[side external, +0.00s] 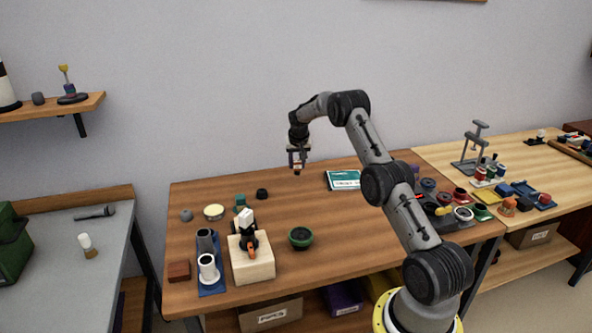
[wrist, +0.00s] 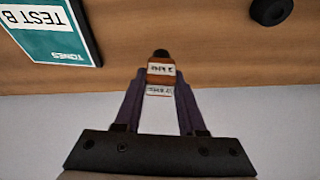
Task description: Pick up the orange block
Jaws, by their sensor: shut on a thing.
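My gripper (side external: 297,163) is held high above the back middle of the table, pointing down. It is shut on a small orange-brown labelled piece (wrist: 160,80). In the wrist view this piece sits between the two fingertips, with white labels bearing dark print and a dark rounded end pointing away from my gripper. I cannot tell whether it is the orange block. A reddish-brown block (side external: 178,271) lies at the table's front left, well away from my gripper.
A teal-and-white booklet (side external: 343,180) lies right of my gripper; it also shows in the wrist view (wrist: 57,35). A pale wooden block (side external: 252,270), a green bowl (side external: 300,238) and grey cylinders (side external: 205,240) stand at the front left. The table's middle (side external: 335,215) is clear.

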